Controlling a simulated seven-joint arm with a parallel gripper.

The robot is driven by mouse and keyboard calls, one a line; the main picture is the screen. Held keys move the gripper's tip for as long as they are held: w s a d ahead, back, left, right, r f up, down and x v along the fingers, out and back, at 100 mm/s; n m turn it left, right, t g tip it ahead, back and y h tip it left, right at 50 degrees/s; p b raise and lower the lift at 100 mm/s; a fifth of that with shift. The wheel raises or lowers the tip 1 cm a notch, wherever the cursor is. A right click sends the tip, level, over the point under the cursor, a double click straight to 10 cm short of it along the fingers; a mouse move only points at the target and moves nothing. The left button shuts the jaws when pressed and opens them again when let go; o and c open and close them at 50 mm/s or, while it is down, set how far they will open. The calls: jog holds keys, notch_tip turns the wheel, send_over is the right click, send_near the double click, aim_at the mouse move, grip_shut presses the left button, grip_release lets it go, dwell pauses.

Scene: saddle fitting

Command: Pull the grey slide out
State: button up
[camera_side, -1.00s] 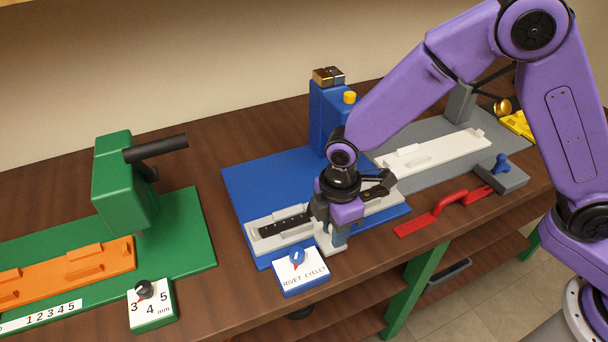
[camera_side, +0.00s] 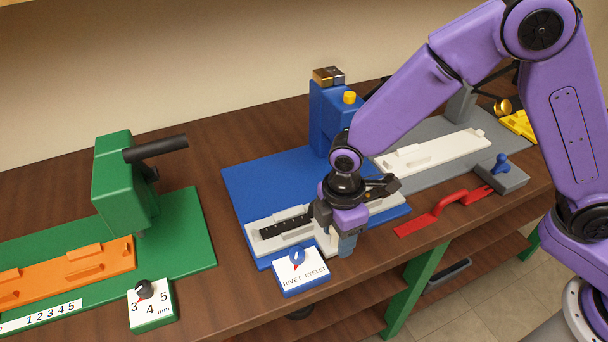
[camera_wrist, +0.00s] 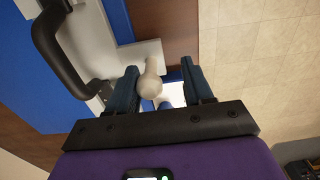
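The light grey slide (camera_side: 262,247) lies along the front of the blue base plate (camera_side: 260,190), with a black strip with small holes in its channel. In the wrist view, a pale rounded knob (camera_wrist: 150,83) stands out from a light grey plate (camera_wrist: 140,53). My gripper (camera_side: 346,246) points down at the slide's front edge and hides part of it. In the wrist view, my gripper's fingers (camera_wrist: 160,86) are apart, with the knob between them. The knob is close to the left finger, with a gap to the right one. I cannot tell whether it touches.
A "RIVET EYELET" selector (camera_side: 301,275) with a blue knob sits at the front left of the gripper. A black handle (camera_wrist: 58,50) is close by in the wrist view. A red tool (camera_side: 440,210) lies to the right. The table's front edge is near.

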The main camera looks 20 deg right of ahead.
jog(key=shift+w, duration=0.1)
jog(key=shift+r, duration=3.05)
jog(key=shift+d+r, duration=0.25)
jog(key=shift+d, duration=0.1)
jog(key=s+d+r+m, duration=0.2)
jog(key=s+d+r, duration=0.1)
jog(key=s+d, duration=0.7)
jog(key=s+d+r+m, duration=0.3)
jog(key=s+d, duration=0.6)
jog(key=d, duration=0.5)
jog(key=shift+s+r, duration=0.35)
jog(key=shift+r, duration=0.15)
